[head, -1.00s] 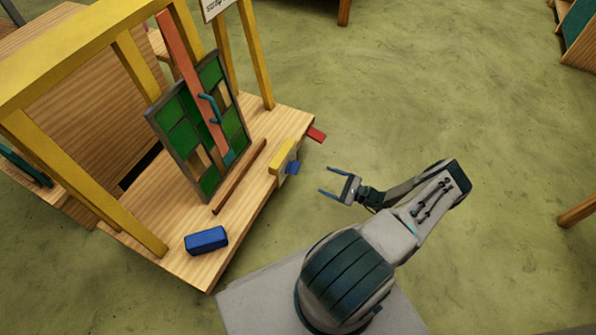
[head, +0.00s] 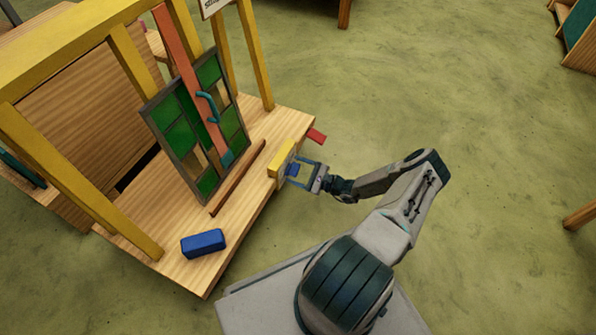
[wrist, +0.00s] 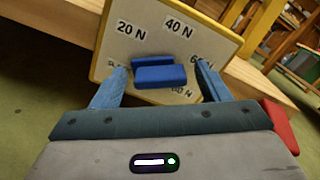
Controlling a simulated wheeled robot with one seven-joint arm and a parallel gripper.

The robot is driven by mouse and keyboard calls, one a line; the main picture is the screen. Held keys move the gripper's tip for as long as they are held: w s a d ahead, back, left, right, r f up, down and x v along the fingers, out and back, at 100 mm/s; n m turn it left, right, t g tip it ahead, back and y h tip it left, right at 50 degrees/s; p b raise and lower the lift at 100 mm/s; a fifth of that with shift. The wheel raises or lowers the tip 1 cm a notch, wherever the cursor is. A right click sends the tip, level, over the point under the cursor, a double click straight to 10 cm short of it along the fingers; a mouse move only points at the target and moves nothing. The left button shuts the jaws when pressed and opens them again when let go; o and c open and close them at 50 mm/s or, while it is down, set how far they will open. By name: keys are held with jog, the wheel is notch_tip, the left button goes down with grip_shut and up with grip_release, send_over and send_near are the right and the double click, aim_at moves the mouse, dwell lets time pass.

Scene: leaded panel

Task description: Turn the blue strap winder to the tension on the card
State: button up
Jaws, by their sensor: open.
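The blue strap winder (wrist: 160,76) is a block-shaped knob on a pale dial plate (wrist: 190,50) with a yellow frame. The plate is mounted at the bench's front edge, and newton marks ring it; 20 N and 40 N read clearly, others are partly hidden. My gripper (wrist: 160,88) is open, its blue fingers on either side of the winder with gaps. In the head view my gripper (head: 300,172) is at the winder (head: 292,170). The leaded panel (head: 195,125) of green panes stands on the bench with a salmon strap (head: 190,75) across it. The card (head: 213,5) is cut off at the top.
A blue block (head: 203,243) lies on the wooden bench (head: 170,262) near its front corner. A brown strip (head: 238,178) lies before the panel. A red piece (head: 316,136) juts from the bench edge beside the dial.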

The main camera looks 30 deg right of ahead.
jog(key=shift+c, duration=0.3)
jog(key=c, duration=0.8)
jog(key=shift+d, duration=0.1)
jog(key=shift+w+m, duration=0.1)
jog(key=shift+m, duration=0.3)
jog(key=shift+d+r+m, duration=0.1)
jog(key=shift+m, duration=0.5)
jog(key=m, duration=0.4)
jog(key=shift+d+b, duration=0.1)
jog(key=shift+b, duration=0.3)
jog(key=m, duration=0.5)
jog(key=shift+m+b, duration=0.4)
